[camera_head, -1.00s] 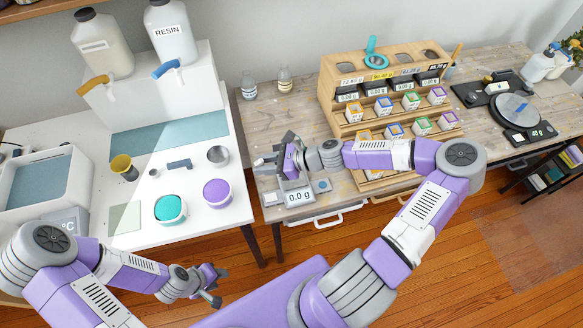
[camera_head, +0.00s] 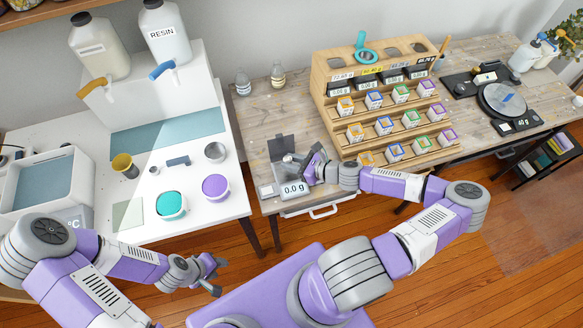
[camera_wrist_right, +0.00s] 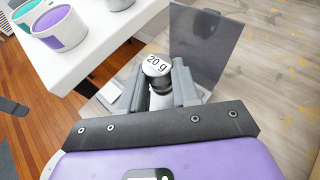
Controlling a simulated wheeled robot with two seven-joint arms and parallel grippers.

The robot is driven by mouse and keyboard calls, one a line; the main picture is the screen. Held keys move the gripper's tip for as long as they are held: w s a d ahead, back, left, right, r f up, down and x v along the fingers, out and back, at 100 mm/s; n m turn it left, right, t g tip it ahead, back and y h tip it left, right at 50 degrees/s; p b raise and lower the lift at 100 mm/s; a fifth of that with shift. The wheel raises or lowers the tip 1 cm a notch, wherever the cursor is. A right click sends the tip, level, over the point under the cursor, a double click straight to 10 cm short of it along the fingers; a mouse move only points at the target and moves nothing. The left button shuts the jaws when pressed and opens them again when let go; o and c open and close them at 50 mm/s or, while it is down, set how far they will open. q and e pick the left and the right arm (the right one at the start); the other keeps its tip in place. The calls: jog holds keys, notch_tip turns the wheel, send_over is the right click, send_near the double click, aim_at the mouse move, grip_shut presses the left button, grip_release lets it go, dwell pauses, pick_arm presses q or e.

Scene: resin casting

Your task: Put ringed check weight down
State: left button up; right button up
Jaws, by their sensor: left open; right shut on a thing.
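The check weight (camera_wrist_right: 156,68), a metal cylinder with a white top marked "20 g", is held upright between the fingers of my right gripper (camera_wrist_right: 160,85). In the head view, my right gripper (camera_head: 298,160) is over the small scale (camera_head: 293,189) at the left end of the wooden table; the scale reads 0.0 g. The weight's bottom is hidden, so I cannot tell whether it touches the pan. My left gripper (camera_head: 213,272) is open and empty, low in front of the white table.
A grey upright panel (camera_wrist_right: 205,45) stands close behind the weight; it also shows in the head view (camera_head: 281,148). A wooden rack (camera_head: 322,75) with several small boxes is to the right. A purple tub (camera_head: 215,188) stands on the white table (camera_head: 200,221).

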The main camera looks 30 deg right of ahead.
jog(key=shift+f+b, duration=0.4)
jog(key=shift+f, duration=1.2)
jog(key=shift+f, duration=0.2)
jog(key=o, duration=1)
